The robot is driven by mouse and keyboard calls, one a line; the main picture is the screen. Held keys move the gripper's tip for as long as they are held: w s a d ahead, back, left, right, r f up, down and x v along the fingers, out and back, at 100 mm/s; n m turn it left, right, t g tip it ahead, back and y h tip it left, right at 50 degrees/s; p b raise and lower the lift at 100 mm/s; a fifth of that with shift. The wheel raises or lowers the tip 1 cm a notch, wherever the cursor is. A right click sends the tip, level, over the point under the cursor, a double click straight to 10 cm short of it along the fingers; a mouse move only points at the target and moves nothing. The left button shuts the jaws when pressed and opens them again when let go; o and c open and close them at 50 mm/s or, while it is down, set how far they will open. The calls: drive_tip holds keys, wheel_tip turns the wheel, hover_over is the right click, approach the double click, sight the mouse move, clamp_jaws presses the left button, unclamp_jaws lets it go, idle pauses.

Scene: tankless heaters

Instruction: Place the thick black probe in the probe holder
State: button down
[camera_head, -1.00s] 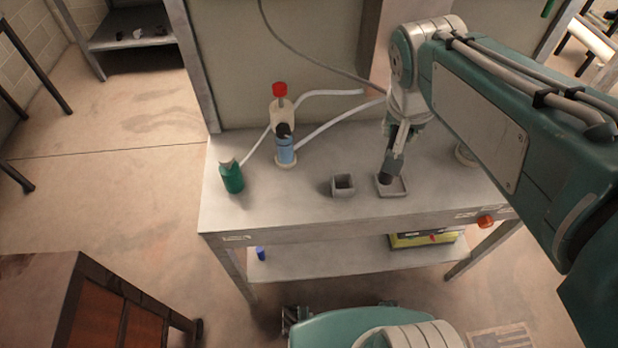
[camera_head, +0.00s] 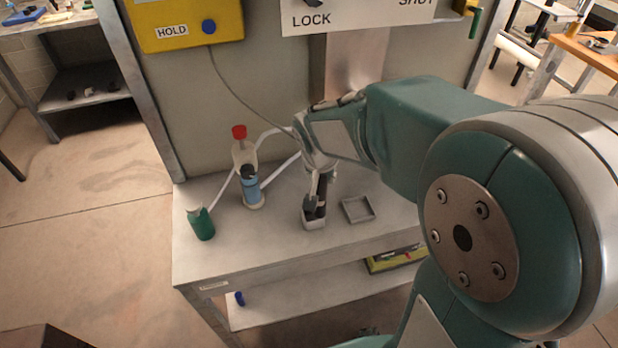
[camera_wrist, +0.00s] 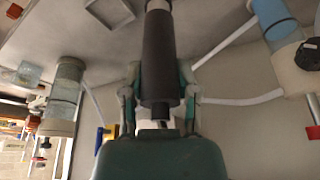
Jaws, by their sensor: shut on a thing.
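The thick black probe (camera_wrist: 158,50) stands between the two fingers of my gripper (camera_wrist: 159,78) in the wrist view, and the fingers are shut on it.
A shallow square tray (camera_head: 372,214) sits empty to the right of the box. A green bottle (camera_head: 201,223) and a blue-banded cylinder (camera_head: 251,190) with white hoses stand left. A red-capped fitting (camera_head: 239,133) is behind. The bench front (camera_head: 240,262) is clear.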

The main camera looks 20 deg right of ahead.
drive_tip(key=w+a+x, duration=0.1)
drive_tip(key=x, duration=0.6)
drive_tip(key=shift+a+f, duration=0.2)
drive_tip(key=shift+a, duration=0.3)
drive_tip(key=shift+c, duration=1.8)
unclamp_jaws()
